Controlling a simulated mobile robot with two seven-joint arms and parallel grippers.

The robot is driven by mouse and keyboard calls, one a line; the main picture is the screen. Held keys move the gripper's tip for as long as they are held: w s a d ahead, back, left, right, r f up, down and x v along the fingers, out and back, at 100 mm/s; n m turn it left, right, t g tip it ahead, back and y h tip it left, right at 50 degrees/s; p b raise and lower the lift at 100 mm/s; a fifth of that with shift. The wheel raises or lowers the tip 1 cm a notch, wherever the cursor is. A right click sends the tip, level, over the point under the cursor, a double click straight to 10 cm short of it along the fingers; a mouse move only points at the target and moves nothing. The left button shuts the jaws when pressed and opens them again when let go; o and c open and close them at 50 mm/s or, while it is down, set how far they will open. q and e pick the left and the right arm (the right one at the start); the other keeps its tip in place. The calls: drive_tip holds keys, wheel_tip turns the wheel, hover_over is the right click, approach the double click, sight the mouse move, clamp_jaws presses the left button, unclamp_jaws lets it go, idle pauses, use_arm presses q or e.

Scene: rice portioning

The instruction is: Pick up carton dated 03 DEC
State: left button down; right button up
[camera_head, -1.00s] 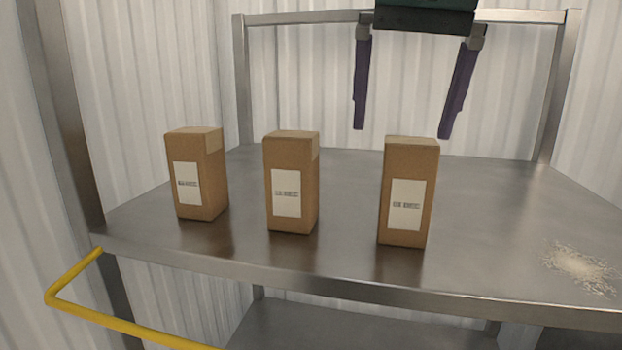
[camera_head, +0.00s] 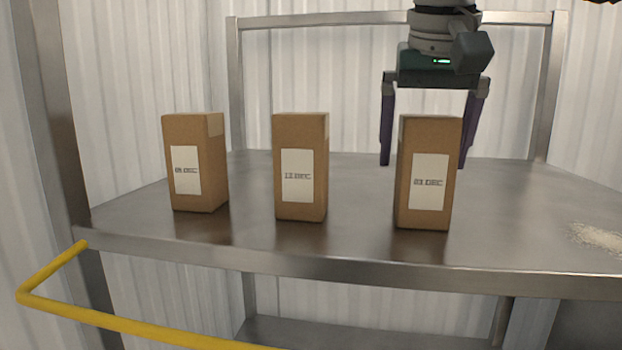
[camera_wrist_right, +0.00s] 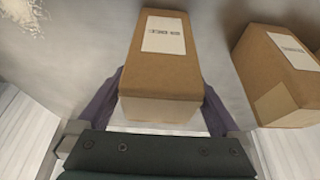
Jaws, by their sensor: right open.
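The carton labelled 03 DEC (camera_head: 429,212) stands upright at the right of the row on the steel table. My right gripper (camera_head: 424,165) is open, its purple fingers either side of and partly behind this carton, in the head view. In the right wrist view the carton (camera_wrist_right: 158,110) sits between the open fingers (camera_wrist_right: 162,100), with a visible gap at the near side; contact cannot be told. The middle carton (camera_head: 301,212) reads like 13 DEC, though blurred. The left carton (camera_head: 187,202) has a label ending in DEC, its number unclear. My left gripper is out of view.
The steel table (camera_head: 350,246) has a pile of spilled rice (camera_head: 597,237) at its right. A neighbouring carton (camera_wrist_right: 277,80) stands close by in the wrist view. A yellow rail (camera_head: 130,325) runs along the front left. Uprights and a back bar frame the table.

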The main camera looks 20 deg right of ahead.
drive_tip(key=shift+r, duration=0.1)
clamp_jaws()
idle(0.7)
